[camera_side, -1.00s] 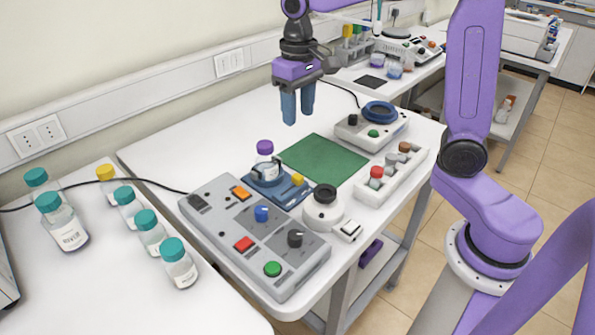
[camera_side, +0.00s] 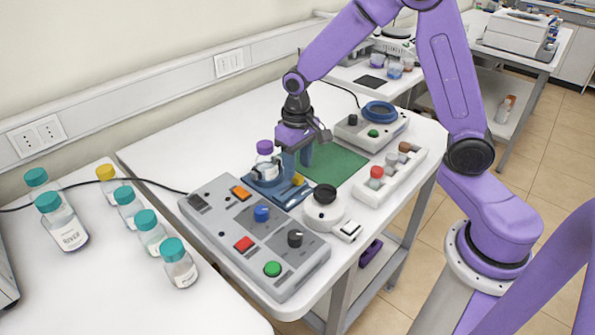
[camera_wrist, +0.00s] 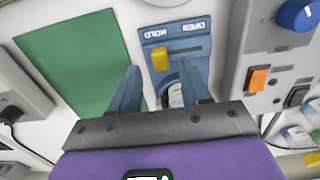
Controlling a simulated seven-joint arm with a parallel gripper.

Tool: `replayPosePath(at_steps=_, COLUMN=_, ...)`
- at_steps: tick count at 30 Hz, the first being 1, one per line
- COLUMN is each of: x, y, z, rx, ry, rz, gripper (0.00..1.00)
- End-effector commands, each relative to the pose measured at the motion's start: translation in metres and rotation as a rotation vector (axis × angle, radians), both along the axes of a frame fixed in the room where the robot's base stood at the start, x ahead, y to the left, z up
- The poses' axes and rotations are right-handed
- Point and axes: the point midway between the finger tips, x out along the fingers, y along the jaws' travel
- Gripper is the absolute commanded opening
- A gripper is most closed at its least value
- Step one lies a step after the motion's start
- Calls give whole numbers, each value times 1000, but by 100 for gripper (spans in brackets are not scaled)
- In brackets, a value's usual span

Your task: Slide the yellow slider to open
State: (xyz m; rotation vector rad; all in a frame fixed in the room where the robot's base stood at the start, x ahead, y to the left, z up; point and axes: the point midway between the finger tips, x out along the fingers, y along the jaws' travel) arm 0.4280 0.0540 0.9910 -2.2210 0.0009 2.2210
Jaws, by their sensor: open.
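The yellow slider (camera_wrist: 161,59) is on a blue fixture (camera_wrist: 152,40) printed with upside-down HOLD and OPEN labels. In the wrist view the slider sits on the HOLD side, at the left part of its slot. In the side view the yellow slider (camera_side: 298,180) shows just below my fingers. A purple-capped bottle (camera_side: 265,149) stands in the blue fixture's holder. My gripper (camera_side: 298,172) is open above the fixture, close to the slider. In the wrist view my gripper (camera_wrist: 159,70) has its fingertips either side of the slider; contact cannot be told.
A grey control panel (camera_side: 215,232) with coloured buttons lies left of the fixture. A green mat (camera_side: 335,163) is behind it. A round white device with a black top (camera_side: 325,194) and a white vial rack (camera_side: 397,181) stand to the right. The back left tabletop is clear.

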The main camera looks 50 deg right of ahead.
Motion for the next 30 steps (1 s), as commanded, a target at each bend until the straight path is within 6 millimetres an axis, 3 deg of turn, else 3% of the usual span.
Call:
replayPosePath(at_steps=6, x=-1, y=0, z=-24, rx=-1, ry=3, rz=0, gripper=47)
replayPosePath(at_steps=18, x=0, y=0, z=-30, rx=0, ry=0, rz=1, gripper=47)
replayPosePath(at_steps=23, x=0, y=0, z=-30, rx=0, ry=0, rz=1, gripper=0)
replayPosePath(at_steps=30, x=0, y=5, z=-30, rx=0, ry=0, rz=3, gripper=0)
